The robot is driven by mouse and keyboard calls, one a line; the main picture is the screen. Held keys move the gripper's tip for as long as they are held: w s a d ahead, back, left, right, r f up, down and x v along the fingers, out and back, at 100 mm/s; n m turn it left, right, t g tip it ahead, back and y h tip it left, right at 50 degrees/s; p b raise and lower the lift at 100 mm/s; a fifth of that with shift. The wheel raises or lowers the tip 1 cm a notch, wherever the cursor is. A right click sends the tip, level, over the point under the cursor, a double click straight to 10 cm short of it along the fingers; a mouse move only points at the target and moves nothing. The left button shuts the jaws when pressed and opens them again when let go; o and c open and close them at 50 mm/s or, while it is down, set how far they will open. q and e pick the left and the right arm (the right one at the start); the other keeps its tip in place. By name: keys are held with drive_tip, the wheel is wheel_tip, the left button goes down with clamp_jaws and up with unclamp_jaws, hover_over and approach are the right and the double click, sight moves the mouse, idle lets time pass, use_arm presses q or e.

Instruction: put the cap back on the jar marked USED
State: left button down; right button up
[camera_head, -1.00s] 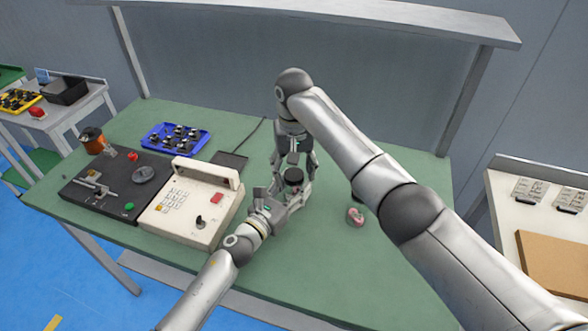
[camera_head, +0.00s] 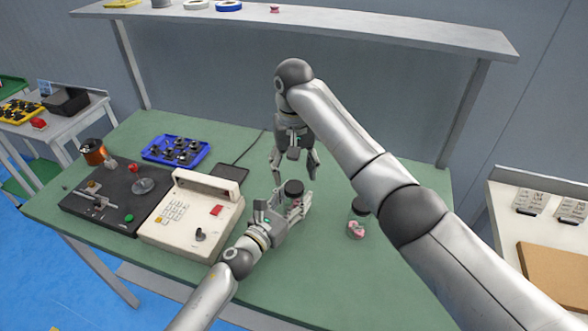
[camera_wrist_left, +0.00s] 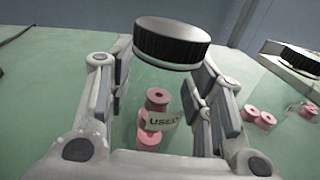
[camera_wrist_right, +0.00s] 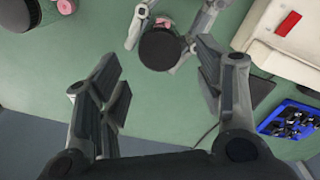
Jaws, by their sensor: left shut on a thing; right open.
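The clear jar marked USED (camera_wrist_left: 160,121) holds pink spools, and my left gripper (camera_head: 291,204) is shut around it. The black cap (camera_wrist_left: 172,42) sits on top of this jar's mouth; the cap also shows in the head view (camera_head: 294,187) and the right wrist view (camera_wrist_right: 160,48). I cannot tell whether it is fully screwed down. My right gripper (camera_head: 295,172) is open and empty, behind and apart from the cap. Its spread fingers also show in the right wrist view (camera_wrist_right: 165,90).
A second jar (camera_head: 356,229) with pink spools and a black cap stands to the right on the green bench. The cream control box (camera_head: 190,212), black winder (camera_head: 115,190) and blue tray (camera_head: 176,150) occupy the left. An overhead shelf (camera_head: 300,22) spans the back.

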sight(294, 186)
drive_tip(key=n, duration=0.1)
drive_tip(key=r+n, duration=0.1)
drive_tip(key=shift+w+a+n, duration=0.1)
drive_tip(key=shift+w+n, duration=0.05)
drive_tip(key=shift+n, duration=0.25)
drive_tip(key=n, duration=0.1)
drive_tip(key=r+n, duration=0.1)
drive_tip(key=n, duration=0.1)
drive_tip(key=shift+r, duration=0.1)
drive_tip(key=n, duration=0.3)
drive_tip(key=shift+r+n, duration=0.3)
drive_tip(key=shift+r, duration=0.1)
drive_tip(key=n, duration=0.2)
drive_tip(key=shift+r+n, duration=0.25)
drive_tip(key=shift+n, duration=0.15)
drive_tip(key=shift+f, duration=4.05)
